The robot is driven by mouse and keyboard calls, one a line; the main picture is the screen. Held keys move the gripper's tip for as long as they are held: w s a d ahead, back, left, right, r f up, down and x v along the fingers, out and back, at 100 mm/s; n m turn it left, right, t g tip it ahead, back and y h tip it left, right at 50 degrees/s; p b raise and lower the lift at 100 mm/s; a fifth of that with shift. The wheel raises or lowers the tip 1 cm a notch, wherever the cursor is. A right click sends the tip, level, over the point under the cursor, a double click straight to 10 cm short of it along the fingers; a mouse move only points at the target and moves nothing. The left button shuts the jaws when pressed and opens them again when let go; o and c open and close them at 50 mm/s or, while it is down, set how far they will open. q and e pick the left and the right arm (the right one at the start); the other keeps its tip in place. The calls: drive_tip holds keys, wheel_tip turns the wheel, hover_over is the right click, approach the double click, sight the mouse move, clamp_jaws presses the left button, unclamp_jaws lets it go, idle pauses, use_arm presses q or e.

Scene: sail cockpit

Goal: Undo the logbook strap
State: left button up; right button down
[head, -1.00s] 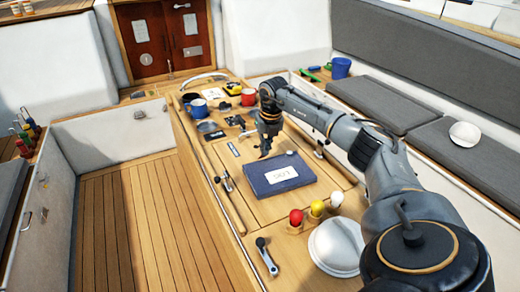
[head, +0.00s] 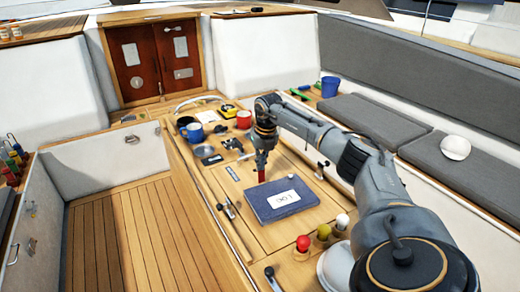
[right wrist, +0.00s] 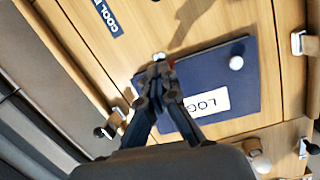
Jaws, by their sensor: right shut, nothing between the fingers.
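The dark blue logbook (head: 283,202) with a white LOG label lies on the wooden cockpit table. In the right wrist view the logbook (right wrist: 237,93) is partly covered by my fingers. A small white ball-shaped knob (head: 291,177) shows at its far edge, and also in the wrist view (right wrist: 236,62). My right gripper (head: 261,171) points down at the logbook's far left corner, shut and empty; it also shows in the wrist view (right wrist: 160,68). A red piece (head: 261,176) shows at the fingertips; I cannot tell whether it is the strap. My left gripper is out of view.
Red, yellow and white knobs (head: 323,232) stand near the logbook's right front. Mugs (head: 194,132) and small items crowd the table's far end. A winch handle (head: 272,278) lies at the front.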

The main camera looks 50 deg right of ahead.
drive_tip(key=shift+r, duration=0.25)
drive_tip(key=shift+w+r+p, duration=0.15)
drive_tip(key=shift+p, duration=0.2)
drive_tip(key=shift+w+r, duration=0.1)
drive_tip(key=shift+w, duration=0.05)
drive_tip(key=shift+d+r, duration=0.1)
drive_tip(key=shift+r, duration=0.05)
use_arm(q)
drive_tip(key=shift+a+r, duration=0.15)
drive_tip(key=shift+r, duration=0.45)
use_arm(e)
wheel_tip(320, 180, up, 12)
drive_tip(key=s, duration=0.2)
drive_tip(key=shift+a, duration=0.2)
